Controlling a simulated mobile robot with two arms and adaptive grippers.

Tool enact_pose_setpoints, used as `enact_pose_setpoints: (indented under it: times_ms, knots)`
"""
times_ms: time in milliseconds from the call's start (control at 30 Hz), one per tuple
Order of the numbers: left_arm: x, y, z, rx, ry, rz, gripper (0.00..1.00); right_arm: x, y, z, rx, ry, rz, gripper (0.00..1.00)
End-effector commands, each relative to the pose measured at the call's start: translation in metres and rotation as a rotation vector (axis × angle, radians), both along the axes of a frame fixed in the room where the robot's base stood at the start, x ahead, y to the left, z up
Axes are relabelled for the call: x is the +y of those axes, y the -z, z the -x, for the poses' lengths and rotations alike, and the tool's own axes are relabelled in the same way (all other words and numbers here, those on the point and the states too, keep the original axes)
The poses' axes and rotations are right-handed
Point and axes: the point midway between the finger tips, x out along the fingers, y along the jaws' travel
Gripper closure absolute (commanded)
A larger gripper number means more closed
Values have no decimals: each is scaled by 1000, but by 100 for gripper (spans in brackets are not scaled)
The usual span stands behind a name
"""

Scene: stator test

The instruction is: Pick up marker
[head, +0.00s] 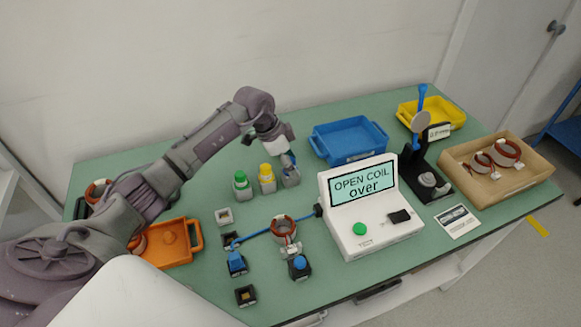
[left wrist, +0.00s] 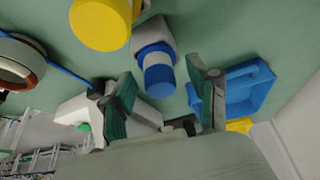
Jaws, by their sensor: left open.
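A blue marker with a white band stands in a small grey holder (head: 291,178). In the left wrist view the marker (left wrist: 158,76) points toward the camera, with the grey holder (left wrist: 151,36) behind it. My left gripper (head: 288,155) is directly over this holder and hides most of the marker in the head view. In the left wrist view its two green-padded fingers (left wrist: 164,92) are apart, with the marker showing in the gap, just beyond the fingertips. I cannot tell whether they touch it. My right gripper is not in view.
Yellow (head: 266,176) and green (head: 241,183) capped items stand close to the left of the holder. A blue tray (head: 374,130) is behind right. The white test box (head: 372,235) reads "OPEN COIL over". An orange tray (head: 188,252) sits under my left arm.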

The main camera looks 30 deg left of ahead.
Motion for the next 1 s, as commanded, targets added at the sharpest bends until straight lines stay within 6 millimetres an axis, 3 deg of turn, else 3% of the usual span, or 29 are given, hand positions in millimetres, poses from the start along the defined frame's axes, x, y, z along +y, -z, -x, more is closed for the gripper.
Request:
enact_pose_setpoints:
  times_ms: [167,533,833,1000]
  knots:
    - [0,0,0,0,0,0,40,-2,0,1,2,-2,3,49]
    - [0,0,0,0,-1,0,100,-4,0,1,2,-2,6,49]
    - [1,-5,-1,-2,-1,0,100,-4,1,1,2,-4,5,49]
    - [1,-31,-1,-6,0,-2,100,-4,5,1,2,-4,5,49]
